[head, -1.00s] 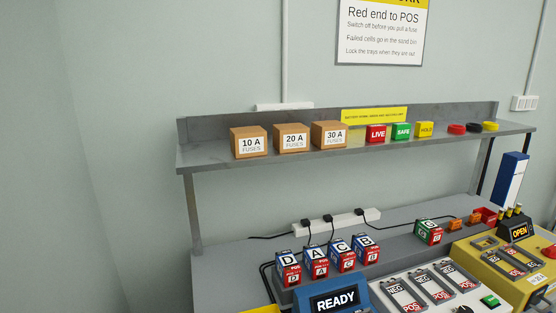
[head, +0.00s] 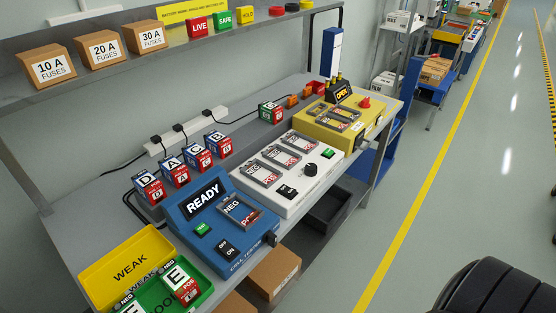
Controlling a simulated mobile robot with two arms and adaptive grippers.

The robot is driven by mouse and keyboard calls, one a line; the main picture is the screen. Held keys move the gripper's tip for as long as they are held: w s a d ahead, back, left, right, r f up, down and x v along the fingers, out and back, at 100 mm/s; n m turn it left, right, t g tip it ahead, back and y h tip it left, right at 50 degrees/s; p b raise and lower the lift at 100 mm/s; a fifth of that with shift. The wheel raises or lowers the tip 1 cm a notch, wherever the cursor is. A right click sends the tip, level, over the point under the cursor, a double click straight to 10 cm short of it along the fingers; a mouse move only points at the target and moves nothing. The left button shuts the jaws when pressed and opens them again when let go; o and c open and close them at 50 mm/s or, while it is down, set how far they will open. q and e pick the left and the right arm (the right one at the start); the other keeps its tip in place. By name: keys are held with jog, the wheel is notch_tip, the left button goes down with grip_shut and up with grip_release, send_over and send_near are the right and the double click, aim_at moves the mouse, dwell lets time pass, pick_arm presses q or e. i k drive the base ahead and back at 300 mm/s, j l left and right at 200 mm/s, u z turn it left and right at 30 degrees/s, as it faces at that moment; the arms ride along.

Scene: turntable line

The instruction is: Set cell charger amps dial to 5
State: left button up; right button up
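The white charger box (head: 290,208) stands on the grey bench in the middle of the head view. It has three cell bays marked NEG and POS, a black round dial (head: 310,170) at its right side, a green button (head: 328,153) and a black switch plate (head: 287,191). The dial's setting is too small to read. Neither of my grippers is in view.
Left of the charger is a blue tester (head: 183,233) reading READY; right is a yellow box (head: 335,137) reading OPEN. Lettered cells stand behind. Yellow and green trays (head: 110,252) lie at the near left. A shelf (head: 84,88) overhangs the back. Open floor (head: 450,170) lies right.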

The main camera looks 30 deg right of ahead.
aim_at(310, 169)
jog(key=z, duration=1.45)
